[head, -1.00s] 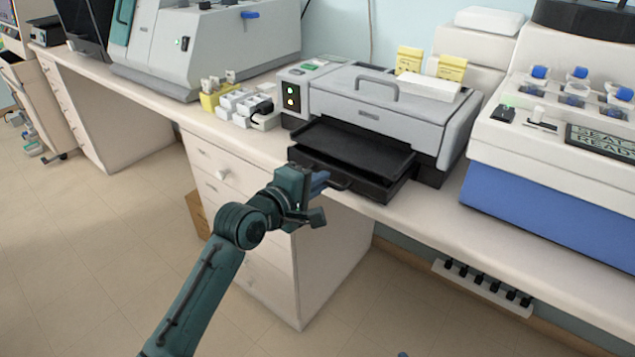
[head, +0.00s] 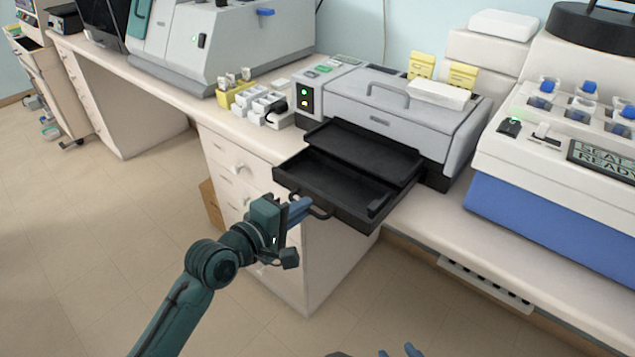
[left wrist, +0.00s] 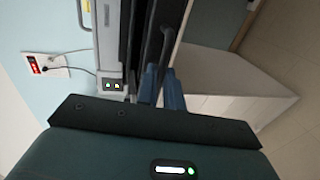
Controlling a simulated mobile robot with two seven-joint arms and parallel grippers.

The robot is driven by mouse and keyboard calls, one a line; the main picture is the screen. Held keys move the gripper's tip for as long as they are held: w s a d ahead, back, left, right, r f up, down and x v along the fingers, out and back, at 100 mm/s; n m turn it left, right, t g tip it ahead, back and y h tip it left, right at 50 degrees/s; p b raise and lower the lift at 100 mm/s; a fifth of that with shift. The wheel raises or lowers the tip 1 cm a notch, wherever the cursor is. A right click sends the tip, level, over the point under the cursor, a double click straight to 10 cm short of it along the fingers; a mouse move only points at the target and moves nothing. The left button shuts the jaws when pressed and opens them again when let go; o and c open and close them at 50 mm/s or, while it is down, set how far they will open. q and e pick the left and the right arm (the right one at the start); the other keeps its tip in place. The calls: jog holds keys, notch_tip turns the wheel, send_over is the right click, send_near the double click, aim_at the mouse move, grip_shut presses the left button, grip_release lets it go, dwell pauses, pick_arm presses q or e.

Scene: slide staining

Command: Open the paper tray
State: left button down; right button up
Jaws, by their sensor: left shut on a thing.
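The printer (head: 385,110) is grey and sits on the counter. Its black paper tray (head: 345,187) is pulled out at the front and overhangs the counter edge, with its open inside showing. My left gripper (head: 312,208) is shut on the tray's bar handle (head: 327,212). In the left wrist view, the blue fingers (left wrist: 160,88) are at the dark handle (left wrist: 165,45), beside the tray. My right gripper (head: 400,351) shows only at the bottom edge of the head view, its blue fingertips apart, away from the printer.
A white drawer cabinet (head: 240,185) stands under the counter, below the tray. A rack with small white containers (head: 262,103) is left of the printer. A blue and white machine (head: 545,205) stands to the right. The floor in front (head: 90,250) is clear.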

pick_arm(q)
jog(key=shift+s+a, duration=0.4)
jog(key=shift+s, duration=0.05)
jog(key=c, duration=1.6)
grip_release()
jog(key=shift+o, duration=0.3)
jog(key=v, duration=1.3)
